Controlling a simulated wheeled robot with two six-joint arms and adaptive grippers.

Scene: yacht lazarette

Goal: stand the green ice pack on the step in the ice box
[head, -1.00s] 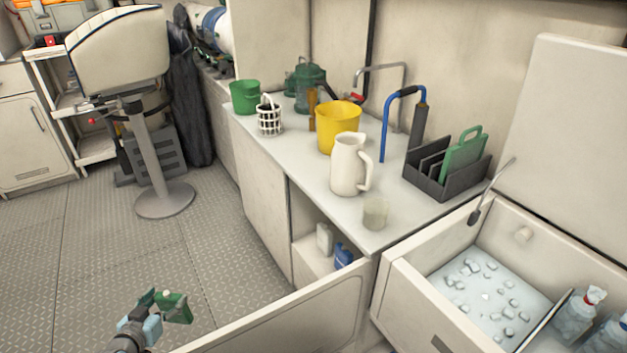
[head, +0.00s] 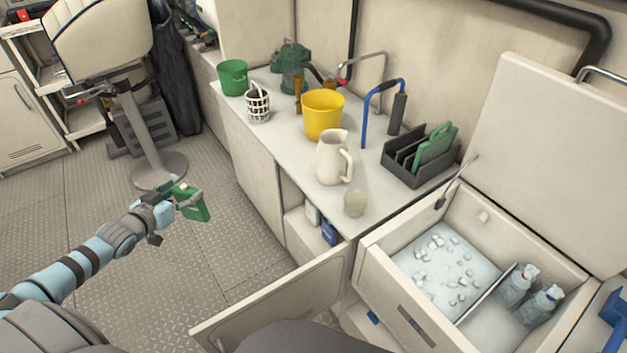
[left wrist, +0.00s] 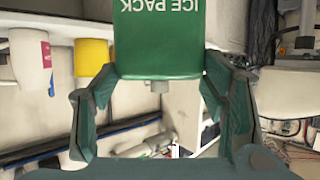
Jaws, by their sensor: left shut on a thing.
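The green ice pack (head: 196,207) is held by my left gripper (head: 181,200), over the floor left of the counter. In the left wrist view the ice pack (left wrist: 158,38) sits between both fingers, its lettering upside down and a small cap toward the palm. The ice box (head: 380,285) stands open at the lower right. Its left part holds loose ice (head: 440,270). Right of a thin divider (head: 490,290), two clear bottles stand at the back, with a bare grey surface (head: 490,330) in front, which may be the step. My right gripper is out of view.
The raised lid (head: 545,160) stands behind the ice box. An open cabinet door (head: 270,300) juts out between my left gripper and the box. The counter carries a white jug (head: 332,160), a yellow bucket (head: 323,118) and a black rack (head: 415,172) with a green board.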

